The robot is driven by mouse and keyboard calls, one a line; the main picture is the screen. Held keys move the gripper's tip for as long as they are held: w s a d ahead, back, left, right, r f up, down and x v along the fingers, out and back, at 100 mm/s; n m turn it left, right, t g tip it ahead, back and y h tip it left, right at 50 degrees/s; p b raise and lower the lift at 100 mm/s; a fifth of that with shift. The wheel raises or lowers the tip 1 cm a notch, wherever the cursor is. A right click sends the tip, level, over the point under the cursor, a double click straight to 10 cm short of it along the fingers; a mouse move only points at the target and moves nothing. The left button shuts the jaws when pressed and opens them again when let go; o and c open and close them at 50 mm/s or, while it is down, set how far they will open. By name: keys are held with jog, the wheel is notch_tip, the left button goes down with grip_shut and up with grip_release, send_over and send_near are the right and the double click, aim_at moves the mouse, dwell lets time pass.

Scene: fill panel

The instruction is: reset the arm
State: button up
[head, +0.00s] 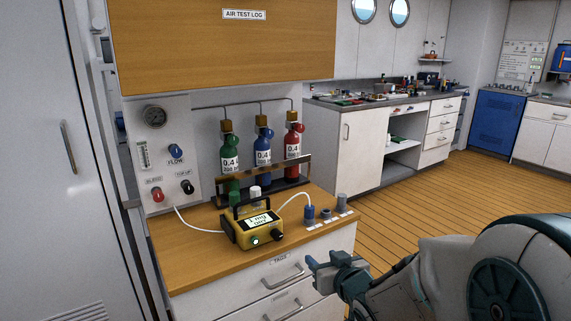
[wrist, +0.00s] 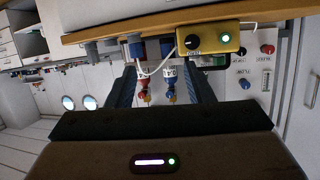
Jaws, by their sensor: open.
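My gripper (head: 337,273) is at the lower middle of the head view, in front of the wooden counter's right front corner, apart from it. In the wrist view my gripper (wrist: 165,90) shows two dark fingers spread apart with nothing between them. The green, blue and red bottles stand in a rack at the back of the counter. The wrist view shows the scene upside down, with bottles seen beyond the fingers. My arm fills the lower right of the head view.
A yellow gas meter (head: 253,229) sits on the wooden counter (head: 190,259), with tubes to the panel (head: 165,152) and a blue fitting (head: 309,212). Drawers (head: 283,275) are below. A grey cylinder (head: 341,202) stands near the right edge. The plank floor (head: 430,203) is clear.

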jog(key=s+d+r+m+g+h+p, duration=0.1)
jog(key=s+d+r+g+h+p, duration=0.15)
jog(key=d+r+h+p, duration=0.2)
jog(key=s+d+r+m+g+p, duration=0.1)
jog(key=s+r+g+p, duration=0.3)
jog(key=s, duration=0.6)
jog(key=s+d+r+m+g+p, duration=0.1)
jog(key=s+r+g+p, duration=0.3)
jog(key=s, duration=0.6)
notch_tip(320, 180, up, 3)
jog(key=shift+d+f+m+h+p, duration=0.1)
jog(key=shift+d+m+h+p, duration=0.4)
jog(key=shift+p, duration=0.5)
jog(key=shift+d, duration=0.1)
